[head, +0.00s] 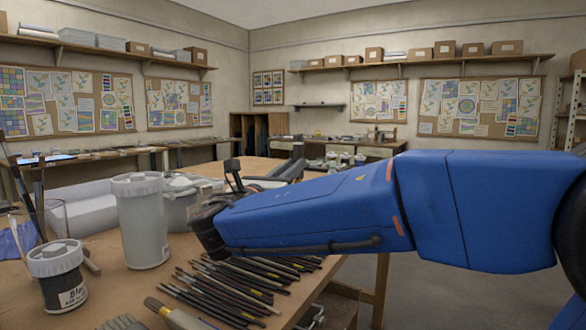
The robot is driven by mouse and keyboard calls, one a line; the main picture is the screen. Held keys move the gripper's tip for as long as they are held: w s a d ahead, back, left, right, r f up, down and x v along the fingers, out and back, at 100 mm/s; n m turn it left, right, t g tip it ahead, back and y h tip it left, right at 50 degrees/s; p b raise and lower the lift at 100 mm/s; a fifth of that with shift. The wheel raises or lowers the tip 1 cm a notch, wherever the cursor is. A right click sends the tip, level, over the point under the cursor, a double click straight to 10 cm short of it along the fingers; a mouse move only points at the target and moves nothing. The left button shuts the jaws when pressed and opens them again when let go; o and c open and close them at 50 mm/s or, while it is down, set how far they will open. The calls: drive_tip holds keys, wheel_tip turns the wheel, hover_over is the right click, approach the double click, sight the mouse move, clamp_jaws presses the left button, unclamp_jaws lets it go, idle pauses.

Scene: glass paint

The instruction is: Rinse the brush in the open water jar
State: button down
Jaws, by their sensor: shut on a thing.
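My arm crosses from the right, and its dark wrist (209,225) is above the table at the left. What looks like my gripper (288,167) shows behind the arm as a grey and black shape, mostly hidden. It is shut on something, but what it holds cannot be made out. A clear glass vessel (57,214) stands at the far left, partly behind a pot; I cannot tell whether it is the open water jar or holds water. Several brushes (215,287) lie side by side on the table, and a few stand upright at the left edge.
The wooden table (120,296) holds a tall grey lidded jar (143,222), a dark pot (60,278) with a white lid and label, and a grey container (180,203) behind. A thick-handled brush (175,314) lies at the front. Open floor is at the right.

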drive_tip(key=shift+a, duration=0.1)
idle(0.7)
drive_tip(key=shift+d, duration=0.65)
drive_tip(key=shift+a, duration=0.15)
drive_tip(key=shift+a, duration=0.15)
